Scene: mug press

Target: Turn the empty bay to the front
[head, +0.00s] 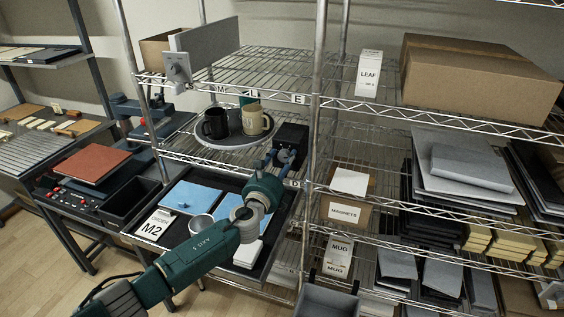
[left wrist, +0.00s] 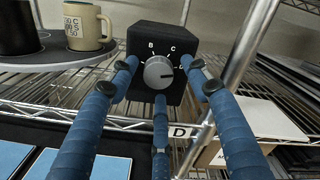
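A black control box (head: 291,138) stands on the middle wire shelf; its grey knob (left wrist: 158,72) faces me in the left wrist view, with white letters, B and C among them, around it. The knob's mark seems to point right. A round grey turntable (head: 222,143) beside the box carries a black mug (head: 215,124) and a tan mug (head: 253,120) with dark print. A green item (head: 246,101) shows partly behind them. My left gripper (left wrist: 162,92) is open, its blue fingers spread before the knob; contact is unclear. My right gripper is not in view.
Chrome shelf posts (head: 318,90) stand just right of the box. Below is a black tray with blue pads (head: 190,197), a metal cup (head: 202,226) and an order card reading M2 (head: 154,228). A magnets box (head: 345,210) sits to the right.

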